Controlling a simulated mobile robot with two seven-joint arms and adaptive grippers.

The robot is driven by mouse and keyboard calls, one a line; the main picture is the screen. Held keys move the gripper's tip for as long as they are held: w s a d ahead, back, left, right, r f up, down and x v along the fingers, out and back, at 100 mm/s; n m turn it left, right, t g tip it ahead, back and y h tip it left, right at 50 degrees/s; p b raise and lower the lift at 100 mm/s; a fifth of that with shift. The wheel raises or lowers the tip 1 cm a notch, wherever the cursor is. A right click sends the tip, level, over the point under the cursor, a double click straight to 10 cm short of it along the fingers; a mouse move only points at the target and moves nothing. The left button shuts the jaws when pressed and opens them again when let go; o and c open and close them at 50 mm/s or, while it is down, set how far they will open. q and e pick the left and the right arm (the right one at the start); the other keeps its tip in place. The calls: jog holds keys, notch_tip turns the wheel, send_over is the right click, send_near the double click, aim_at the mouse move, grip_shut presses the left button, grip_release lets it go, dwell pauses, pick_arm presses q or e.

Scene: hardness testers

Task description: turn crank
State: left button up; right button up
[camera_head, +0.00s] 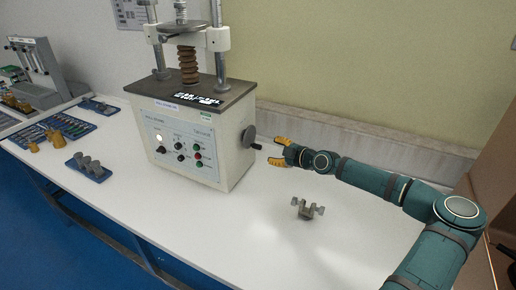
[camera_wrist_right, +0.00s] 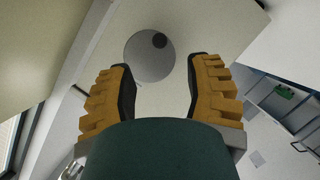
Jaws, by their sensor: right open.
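The crank is a grey disc (camera_head: 249,136) with a small dark handle (camera_head: 256,146) on the right side of the cream tester box (camera_head: 205,140). In the right wrist view the disc (camera_wrist_right: 150,56) and its dark round handle (camera_wrist_right: 159,40) show ahead, between and beyond the fingertips. My right gripper (camera_head: 279,152) has yellow fingers and points left at the crank, a short gap from it. It is open and empty, and its fingers also show in the right wrist view (camera_wrist_right: 157,78). My left gripper is not in view.
A small metal fixture (camera_head: 307,209) stands on the white table (camera_head: 270,240) below my right arm. Blue trays with parts (camera_head: 88,168) lie left of the tester. A grey machine (camera_head: 36,65) stands at the far left. The wall runs close behind the table.

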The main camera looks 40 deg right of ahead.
aim_at(260, 147)
jog(key=x, duration=0.9)
grip_shut()
